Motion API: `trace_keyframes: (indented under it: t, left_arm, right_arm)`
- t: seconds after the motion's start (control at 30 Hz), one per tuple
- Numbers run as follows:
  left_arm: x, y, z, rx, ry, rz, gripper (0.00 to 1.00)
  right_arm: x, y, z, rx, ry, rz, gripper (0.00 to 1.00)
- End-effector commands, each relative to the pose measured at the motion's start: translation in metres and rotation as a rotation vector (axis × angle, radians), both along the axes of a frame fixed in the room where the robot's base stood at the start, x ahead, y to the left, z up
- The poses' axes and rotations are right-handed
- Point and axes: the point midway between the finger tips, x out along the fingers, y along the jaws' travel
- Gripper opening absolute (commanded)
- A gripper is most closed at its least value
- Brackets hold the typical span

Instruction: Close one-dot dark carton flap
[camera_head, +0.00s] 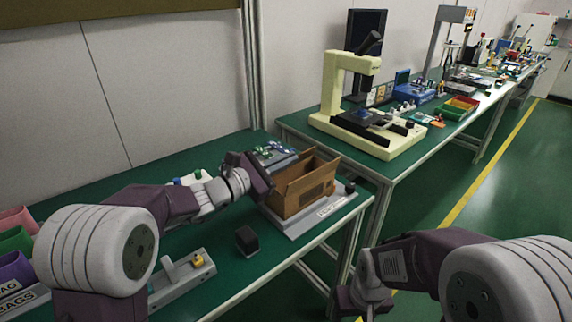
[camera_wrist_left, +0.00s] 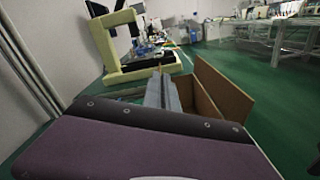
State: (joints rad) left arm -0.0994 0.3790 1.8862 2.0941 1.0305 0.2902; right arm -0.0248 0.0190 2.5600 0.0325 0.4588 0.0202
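A brown open-topped carton (camera_head: 305,192) stands on a grey labelled base on the green bench. A flap (camera_head: 322,174) stands up at its right side; other raised edges show at the back and left. No dot marking is readable. My left gripper (camera_head: 266,181) is at the carton's left side, hiding part of it; contact is unclear. In the left wrist view, its grey fingers (camera_wrist_left: 163,95) look shut together with nothing between them, beside a raised brown carton panel (camera_wrist_left: 222,90). My right gripper (camera_head: 362,298) hangs low, away from the bench; its fingers are unclear.
A small black block (camera_head: 247,240) and a grey fixture (camera_head: 182,276) lie in front of the carton. Coloured bins (camera_head: 14,243) stand at the left. A cream microscope (camera_head: 345,110) stands on the bench behind. Open floor lies to the right.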

Motion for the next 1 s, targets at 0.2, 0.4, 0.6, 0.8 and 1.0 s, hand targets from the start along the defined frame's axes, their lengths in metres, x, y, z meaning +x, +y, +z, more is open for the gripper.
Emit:
trace_keyframes:
  t: [0.2,0.4,0.6,0.8,1.0]
  left_arm:
    - [0.000,0.000,0.000,0.003,-0.002,0.000,0.00]
    - [0.000,0.000,0.000,0.002,-0.002,-0.001,0.16]
    - [0.000,0.000,0.000,0.002,-0.001,-0.001,0.25]
    - [-0.003,0.006,0.001,0.002,-0.002,0.001,0.25]
    - [-0.028,0.041,0.002,0.001,0.000,0.005,0.25]
  right_arm:
    - [0.000,0.000,0.000,0.000,0.000,0.000,0.57]
    - [0.000,0.000,0.000,0.000,0.000,0.000,0.57]
    - [0.000,0.000,0.000,0.000,0.000,0.000,0.57]
    - [0.000,0.000,0.001,0.000,0.000,0.000,0.57]
    - [0.000,0.000,0.008,0.000,0.000,0.000,0.57]
